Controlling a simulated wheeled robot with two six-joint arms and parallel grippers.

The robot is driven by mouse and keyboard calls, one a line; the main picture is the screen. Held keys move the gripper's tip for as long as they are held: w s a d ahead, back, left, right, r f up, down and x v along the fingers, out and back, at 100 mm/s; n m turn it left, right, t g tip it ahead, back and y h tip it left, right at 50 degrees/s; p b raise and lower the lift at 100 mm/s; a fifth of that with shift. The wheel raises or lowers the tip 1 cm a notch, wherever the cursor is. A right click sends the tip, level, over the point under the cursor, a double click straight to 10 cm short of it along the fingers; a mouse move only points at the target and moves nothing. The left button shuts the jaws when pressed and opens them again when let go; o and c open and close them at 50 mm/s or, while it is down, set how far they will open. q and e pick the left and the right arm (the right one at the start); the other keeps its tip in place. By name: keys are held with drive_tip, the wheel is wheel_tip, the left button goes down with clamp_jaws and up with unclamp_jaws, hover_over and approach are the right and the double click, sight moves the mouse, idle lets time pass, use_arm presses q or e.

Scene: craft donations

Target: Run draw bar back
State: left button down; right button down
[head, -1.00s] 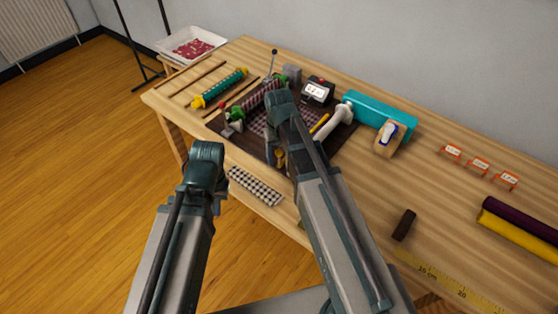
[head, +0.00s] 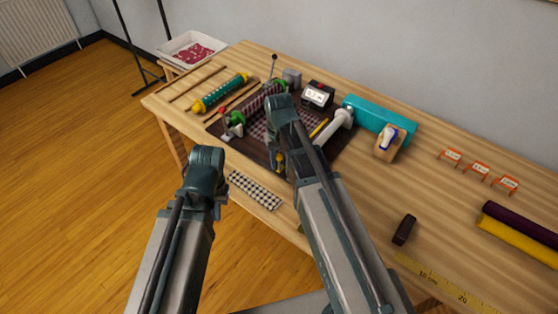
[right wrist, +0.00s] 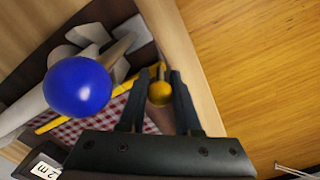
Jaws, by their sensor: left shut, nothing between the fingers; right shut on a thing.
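My right gripper (head: 278,150) is over the near edge of a dark board (head: 345,137) with red-and-white checked cloth (head: 262,128). In the right wrist view its fingers are shut around a small yellow knob (right wrist: 159,93), which also shows in the head view (head: 280,161). A yellow bar (right wrist: 60,122) lies across the checked cloth; I cannot tell whether the knob is joined to it. My left gripper (head: 217,205) is shut and empty, in front of the table's near edge. My right arm hides part of the board.
A blue ball-topped handle (right wrist: 78,86) rises close to the right gripper. A teal box (head: 375,117), a wooden block (head: 388,145) and a display (head: 317,95) stand behind. Black-and-white checked cloth (head: 255,190) lies at the near edge. A dark block (head: 404,230) lies right.

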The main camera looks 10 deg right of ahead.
idle(0.8)
drive_tip(key=w+a, duration=0.6)
drive_tip(key=w, duration=0.1)
drive_tip(key=w+a, duration=0.3)
drive_tip(key=w, duration=0.1)
drive_tip(key=shift+w, duration=0.25)
drive_tip(key=c, duration=0.6)
unclamp_jaws()
wheel_tip(320, 180, up, 14)
drive_tip(key=p, duration=1.4)
